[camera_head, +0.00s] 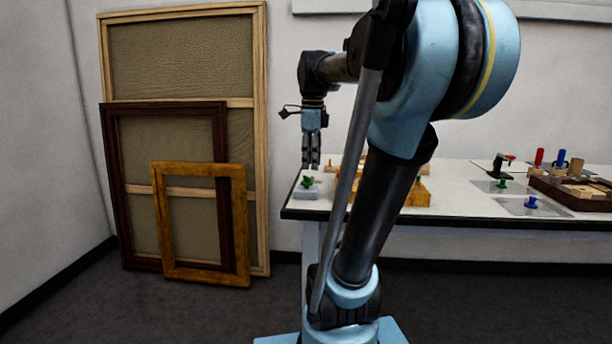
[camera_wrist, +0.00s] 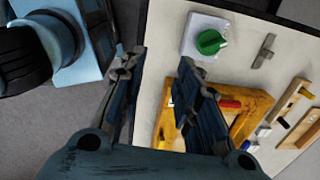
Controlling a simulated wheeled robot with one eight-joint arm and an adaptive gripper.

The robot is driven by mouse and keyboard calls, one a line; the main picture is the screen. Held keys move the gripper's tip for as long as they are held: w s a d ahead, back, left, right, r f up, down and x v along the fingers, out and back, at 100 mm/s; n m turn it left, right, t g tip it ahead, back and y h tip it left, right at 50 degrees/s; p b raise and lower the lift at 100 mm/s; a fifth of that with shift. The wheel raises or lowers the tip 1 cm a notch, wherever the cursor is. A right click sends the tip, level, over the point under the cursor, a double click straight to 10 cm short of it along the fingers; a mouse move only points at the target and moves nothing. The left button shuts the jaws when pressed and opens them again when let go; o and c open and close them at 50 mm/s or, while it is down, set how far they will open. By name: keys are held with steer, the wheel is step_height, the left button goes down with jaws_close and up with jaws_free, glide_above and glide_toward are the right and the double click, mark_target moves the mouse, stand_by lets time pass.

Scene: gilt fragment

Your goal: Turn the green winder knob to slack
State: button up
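The green winder knob (camera_head: 307,182) sits on a small grey block (camera_head: 307,193) at the table's left front corner. It also shows in the wrist view (camera_wrist: 211,42), at the top, with a pale mark on its face. My gripper (camera_head: 311,164) points down above the knob area in the head view, apart from the knob. In the wrist view, the two fingers of my gripper (camera_wrist: 161,72) stand apart with nothing between them. The knob lies beyond the fingertips, up and to the right.
A yellow wooden frame (camera_wrist: 252,118) lies on the table (camera_head: 455,177) beside the knob block. A grey metal piece (camera_wrist: 264,50) lies to its right. Farther right are a blue knob (camera_head: 531,202) and a dark tray (camera_head: 567,197). Frames (camera_head: 205,275) lean on the wall at left.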

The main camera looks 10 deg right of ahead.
mark_target(307, 177)
steer(key=w+r+m, duration=0.9)
steer(key=r+m, duration=0.1)
steer(key=m, duration=0.1)
steer(key=shift+g, duration=0.4)
steer(key=f, duration=1.7)
steer(key=shift+s+d+f, duration=0.15)
steer(key=shift+d+f, duration=0.1)
jaws_close()
